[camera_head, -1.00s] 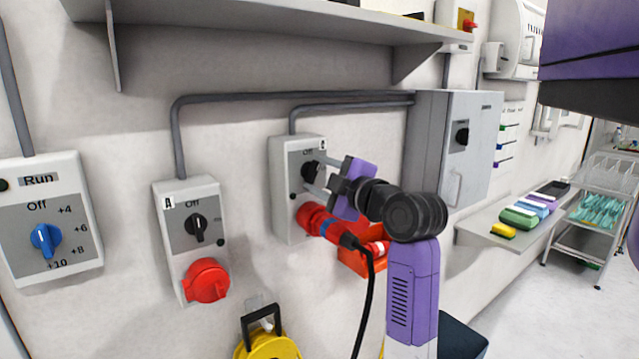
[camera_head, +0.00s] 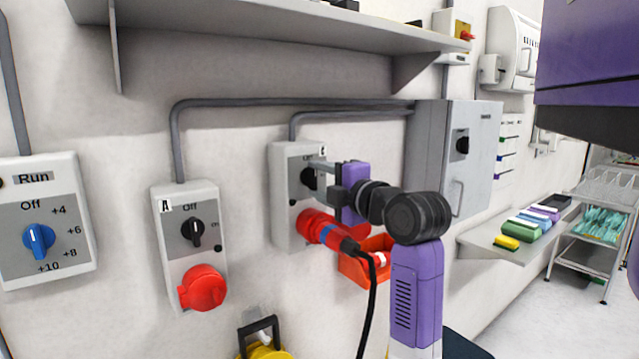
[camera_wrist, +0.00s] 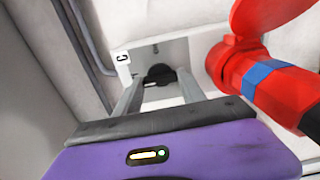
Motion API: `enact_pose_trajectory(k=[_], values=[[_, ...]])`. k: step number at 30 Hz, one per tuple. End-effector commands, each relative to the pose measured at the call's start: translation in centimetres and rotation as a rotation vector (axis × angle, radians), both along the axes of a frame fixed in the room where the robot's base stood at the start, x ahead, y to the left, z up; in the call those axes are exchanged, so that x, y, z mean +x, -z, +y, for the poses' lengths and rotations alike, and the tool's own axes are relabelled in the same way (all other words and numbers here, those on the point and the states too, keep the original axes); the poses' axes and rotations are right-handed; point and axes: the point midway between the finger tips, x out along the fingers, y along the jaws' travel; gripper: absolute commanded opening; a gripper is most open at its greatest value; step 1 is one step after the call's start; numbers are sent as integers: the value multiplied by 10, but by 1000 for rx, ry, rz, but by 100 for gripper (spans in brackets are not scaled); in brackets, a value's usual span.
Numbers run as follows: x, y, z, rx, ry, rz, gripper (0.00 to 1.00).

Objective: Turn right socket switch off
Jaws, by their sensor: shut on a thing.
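The right socket box (camera_head: 284,215) is a grey wall box with a black rotary switch (camera_head: 307,181) above a red socket. My gripper (camera_head: 313,172) reaches the box from the right, with its fingers at the switch. The wrist view shows the black switch (camera_wrist: 160,72) between the ends of my two fingers, shut on it. A red plug (camera_head: 332,236) with a blue band sits in the socket below the fingers; it also shows at the right of the wrist view (camera_wrist: 285,90). The fingers and wrist partly hide the switch face and its markings.
A similar box (camera_head: 171,245) marked A, with a black switch and red socket, is to the left. A blue-knobbed dial box (camera_head: 75,190) is further left. A black cable (camera_head: 371,300) hangs from the plug beside my arm. A shelf (camera_head: 250,25) runs above; a grey cabinet (camera_head: 425,150) is at right.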

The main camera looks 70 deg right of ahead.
Motion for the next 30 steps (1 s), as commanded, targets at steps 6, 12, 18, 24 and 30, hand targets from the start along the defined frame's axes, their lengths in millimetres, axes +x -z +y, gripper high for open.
enact_pose_trajectory(k=[6,12,18,24,30], values=[[0,2,0,1,-1,5,7],[0,2,0,1,-1,4,69],[0,1,0,0,0,2,69],[-6,1,3,-1,1,1,69],[-33,2,19,-1,3,0,69]])
